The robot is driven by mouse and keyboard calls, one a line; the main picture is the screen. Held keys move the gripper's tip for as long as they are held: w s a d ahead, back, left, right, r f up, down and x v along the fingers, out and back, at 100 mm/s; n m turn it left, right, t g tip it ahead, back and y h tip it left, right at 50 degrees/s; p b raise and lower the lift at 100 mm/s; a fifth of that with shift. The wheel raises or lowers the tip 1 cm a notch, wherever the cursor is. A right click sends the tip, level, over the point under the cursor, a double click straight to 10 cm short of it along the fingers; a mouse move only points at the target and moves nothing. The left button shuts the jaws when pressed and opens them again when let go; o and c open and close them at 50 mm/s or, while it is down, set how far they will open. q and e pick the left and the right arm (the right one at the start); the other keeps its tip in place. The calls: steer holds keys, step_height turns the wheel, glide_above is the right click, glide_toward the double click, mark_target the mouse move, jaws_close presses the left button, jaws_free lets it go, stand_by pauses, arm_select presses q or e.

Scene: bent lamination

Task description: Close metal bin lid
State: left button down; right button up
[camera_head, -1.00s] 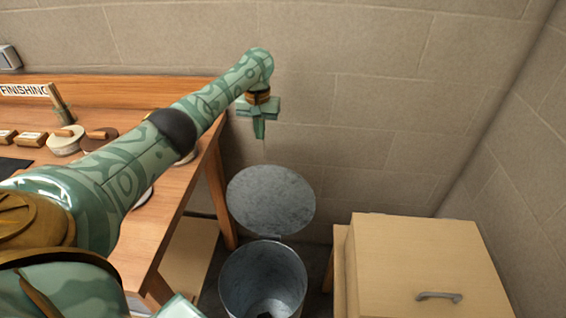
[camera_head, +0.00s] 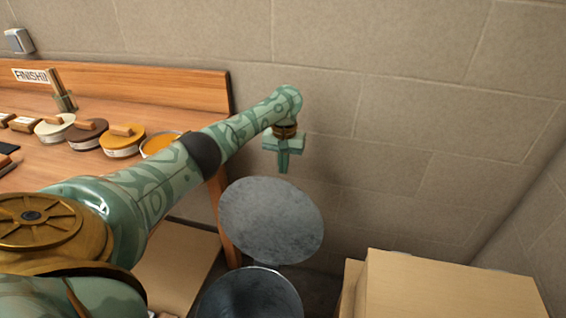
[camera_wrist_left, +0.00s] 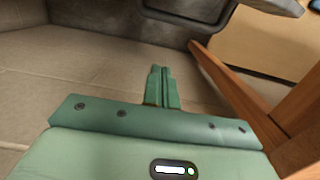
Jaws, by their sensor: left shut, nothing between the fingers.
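The metal bin (camera_head: 250,296) stands on the floor at the bottom of the head view, cut off by the frame edge. Its round grey lid (camera_head: 271,220) is open, standing tilted up behind the bin's mouth. My left gripper (camera_head: 283,172) points down just above the lid's upper edge, near the wall, shut and empty. In the left wrist view its fingers (camera_wrist_left: 162,78) are together with nothing between them. A grey rim at the top right of that view (camera_wrist_left: 270,5) may be the lid's edge. My right gripper is not in view.
A wooden workbench (camera_head: 145,92) with several round tins is on the left. A block wall (camera_head: 400,100) is close behind the lid and gripper.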

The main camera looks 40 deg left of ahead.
mark_target(280, 182)
arm_select(q)
steer(key=s+f, duration=0.1)
steer(key=s+d+f, duration=0.1)
steer(key=s+d+f+b, duration=0.1)
steer(key=shift+s+f, duration=0.15)
steer(key=shift+s, duration=0.05)
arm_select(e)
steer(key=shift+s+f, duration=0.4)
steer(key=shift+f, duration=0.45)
